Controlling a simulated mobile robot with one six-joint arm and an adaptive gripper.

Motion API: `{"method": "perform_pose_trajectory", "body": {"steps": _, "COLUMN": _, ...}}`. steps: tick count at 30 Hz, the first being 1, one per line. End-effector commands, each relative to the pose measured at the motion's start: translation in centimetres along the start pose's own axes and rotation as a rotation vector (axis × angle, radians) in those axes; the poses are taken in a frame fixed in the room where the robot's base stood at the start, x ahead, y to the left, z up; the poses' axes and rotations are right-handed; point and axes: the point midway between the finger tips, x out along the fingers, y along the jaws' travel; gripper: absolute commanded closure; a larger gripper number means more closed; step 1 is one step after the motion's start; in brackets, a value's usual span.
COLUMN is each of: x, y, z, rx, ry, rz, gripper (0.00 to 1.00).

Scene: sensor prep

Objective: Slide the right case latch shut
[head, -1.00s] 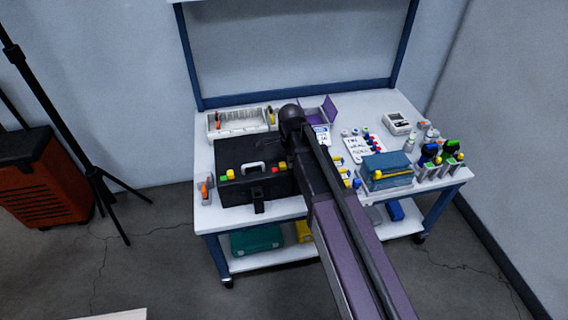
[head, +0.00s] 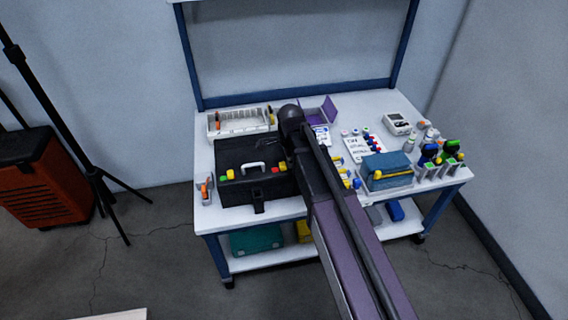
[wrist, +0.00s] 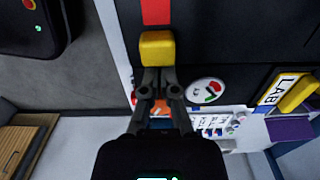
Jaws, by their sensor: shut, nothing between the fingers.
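The right latch shows small red and yellow patches (head: 276,169) beside my arm. In the wrist view its yellow slider (wrist: 157,48) sits at the lower end of a red strip (wrist: 156,12). My gripper (wrist: 157,78) is shut and empty, its fingertips right at the slider's lower edge; I cannot tell whether they touch. The left latch (head: 227,175) shows yellow and green. My arm hides the gripper in the head view.
A round red-and-green dial (wrist: 206,91) is close to the fingers. A LAB label (wrist: 280,89) lies farther right. On the bench, a white tray (head: 212,132) stands behind the case, and a blue-grey pouch (head: 387,165) and several bottles stand to the right.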

Motion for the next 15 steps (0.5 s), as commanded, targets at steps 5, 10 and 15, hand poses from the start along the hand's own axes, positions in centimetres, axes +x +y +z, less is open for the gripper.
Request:
{"method": "perform_pose_trajectory", "body": {"steps": 5, "x": 0.0, "y": 0.0, "z": 0.6, "rx": 0.000, "ry": 0.000, "rz": 0.000, "gripper": 1.00}}
{"method": "perform_pose_trajectory", "body": {"steps": 10, "x": 0.0, "y": 0.0, "z": 1.2, "rx": -0.001, "ry": 0.000, "rz": 0.000, "gripper": 1.00}}
{"method": "perform_pose_trajectory", "body": {"steps": 15, "x": 0.0, "y": 0.0, "z": 1.8, "rx": -0.001, "ry": 0.000, "rz": 0.000, "gripper": 1.00}}
